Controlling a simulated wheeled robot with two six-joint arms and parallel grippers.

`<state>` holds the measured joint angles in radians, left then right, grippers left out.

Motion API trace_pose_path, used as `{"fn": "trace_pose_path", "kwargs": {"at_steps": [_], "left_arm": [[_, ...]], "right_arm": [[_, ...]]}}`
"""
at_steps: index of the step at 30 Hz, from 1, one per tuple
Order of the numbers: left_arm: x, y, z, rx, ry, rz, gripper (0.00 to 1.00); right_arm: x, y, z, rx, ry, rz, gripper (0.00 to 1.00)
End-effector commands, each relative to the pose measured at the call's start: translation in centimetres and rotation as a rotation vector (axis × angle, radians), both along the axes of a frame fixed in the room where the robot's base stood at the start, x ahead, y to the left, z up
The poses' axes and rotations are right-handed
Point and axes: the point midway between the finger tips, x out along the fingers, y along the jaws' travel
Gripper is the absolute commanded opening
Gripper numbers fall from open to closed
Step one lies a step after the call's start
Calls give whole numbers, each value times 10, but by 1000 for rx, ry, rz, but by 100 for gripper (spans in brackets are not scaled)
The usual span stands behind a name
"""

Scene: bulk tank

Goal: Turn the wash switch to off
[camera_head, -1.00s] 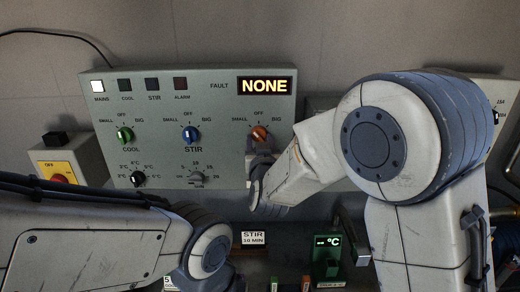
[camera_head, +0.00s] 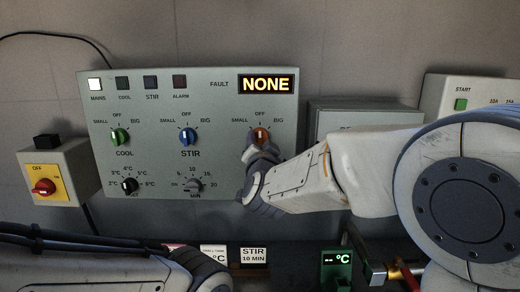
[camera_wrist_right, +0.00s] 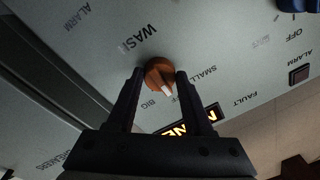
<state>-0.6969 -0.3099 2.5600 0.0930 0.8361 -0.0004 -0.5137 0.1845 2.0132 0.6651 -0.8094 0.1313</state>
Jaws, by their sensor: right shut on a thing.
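The wash switch (camera_head: 261,135) is an orange-brown knob on the right of the grey control panel (camera_head: 230,185), with OFF above it and SMALL and BIG at its sides. In the head view its white mark points up at OFF. In the right wrist view the knob (camera_wrist_right: 158,74) has its white mark facing away from WASH, between BIG and SMALL. My right gripper (camera_head: 257,150) reaches it from below. In the right wrist view its two fingers (camera_wrist_right: 160,82) are shut on the knob's sides. My left arm is at the lower left; its gripper is out of sight.
The green cool knob (camera_head: 119,137) and blue stir knob (camera_head: 188,136) are to the left.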

Motion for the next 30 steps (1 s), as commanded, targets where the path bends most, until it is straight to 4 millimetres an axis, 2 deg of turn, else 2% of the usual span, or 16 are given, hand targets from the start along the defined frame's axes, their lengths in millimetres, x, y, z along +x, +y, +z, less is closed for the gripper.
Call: {"fn": "trace_pose_path", "kwargs": {"at_steps": [14, 15, 17, 18, 26, 30], "left_arm": [[0, 0, -2, 0, 0, 0, 50], [0, 0, -2, 0, 0, 0, 50], [0, 0, -2, 0, 0, 0, 50], [0, 0, -2, 0, 0, 0, 50], [0, 0, -2, 0, 0, 0, 50], [0, 0, -4, 0, 0, 0, 50]], "right_arm": [[0, -1, 1, 18, 0, -2, 0], [0, -1, 1, 18, 0, -2, 55], [0, -1, 1, 18, 0, -2, 78], [0, -1, 1, 17, 0, -2, 81], [0, 0, 0, 17, 0, -1, 81], [-9, 0, 0, 17, -1, 0, 81]]}}
